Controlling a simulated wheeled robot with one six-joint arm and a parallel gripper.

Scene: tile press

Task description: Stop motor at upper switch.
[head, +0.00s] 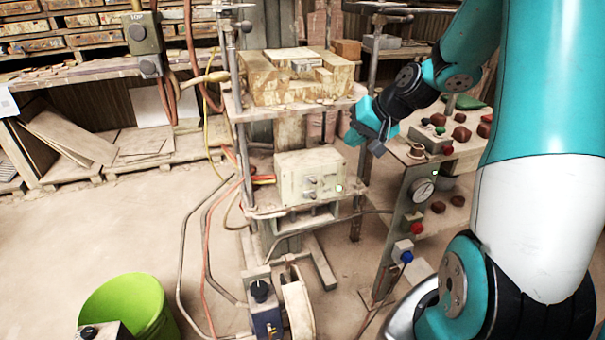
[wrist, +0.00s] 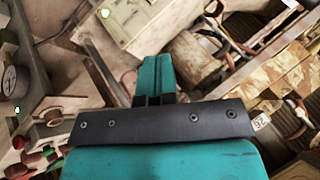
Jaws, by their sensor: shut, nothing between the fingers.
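My gripper (head: 362,138) is teal and dark, shut and empty, in front of the press at its right side. Its shut fingers also show in the wrist view (wrist: 155,75). A small switch box with a green and a red button (head: 437,124) sits on the upper right shelf, to the right of my gripper and apart from it. Lower on the same post is a red button (head: 416,229), and below it a switch with a blue knob (head: 405,255). A hanging box (head: 143,33) is at upper left. I cannot tell from labels which switch stops the motor.
The press (head: 300,80) stands in the middle, with a beige control box (head: 310,174) on its lower shelf. A round gauge (head: 422,190) is on the right post. Cables hang left of the press. A green bucket (head: 128,308) stands on the floor, which is clear at left.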

